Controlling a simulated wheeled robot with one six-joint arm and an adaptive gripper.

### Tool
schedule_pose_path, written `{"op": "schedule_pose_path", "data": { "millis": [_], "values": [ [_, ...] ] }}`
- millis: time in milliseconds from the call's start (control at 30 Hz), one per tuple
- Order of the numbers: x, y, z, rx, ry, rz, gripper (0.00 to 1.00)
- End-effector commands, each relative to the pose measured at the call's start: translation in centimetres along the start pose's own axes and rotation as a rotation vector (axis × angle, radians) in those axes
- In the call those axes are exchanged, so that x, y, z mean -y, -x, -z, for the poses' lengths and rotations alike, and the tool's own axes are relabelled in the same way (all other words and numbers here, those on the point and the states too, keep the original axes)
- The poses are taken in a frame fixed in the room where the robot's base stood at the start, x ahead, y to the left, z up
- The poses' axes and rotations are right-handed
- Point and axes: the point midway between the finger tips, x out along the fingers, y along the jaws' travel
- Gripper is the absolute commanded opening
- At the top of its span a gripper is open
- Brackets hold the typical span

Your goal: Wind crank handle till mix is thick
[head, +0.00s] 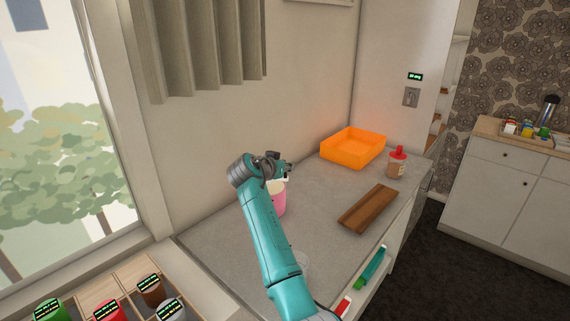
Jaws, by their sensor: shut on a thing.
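A pink pot (280,204) with a pale top stands on the grey counter, partly behind my teal arm. My gripper (282,171) is right above the pot, near the wall side of the counter. Its jaws are shut on what appears to be the crank handle. The handle is almost wholly hidden by the gripper, so its angle cannot be made out. The mix inside the pot cannot be seen from here.
An orange tray (353,148) sits at the back of the counter (318,215), with a red-capped jar (397,163) to its right. A brown wooden board (368,209) lies near the front edge.

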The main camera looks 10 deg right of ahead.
Motion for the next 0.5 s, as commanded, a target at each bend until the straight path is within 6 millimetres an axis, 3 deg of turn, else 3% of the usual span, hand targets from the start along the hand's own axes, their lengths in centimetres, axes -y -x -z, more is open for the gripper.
{"op": "schedule_pose_path", "data": {
  "millis": [500],
  "values": [
    [-0.4, 1.8, -0.8, 0.002, -0.135, -0.334, 0.00]
  ]
}}
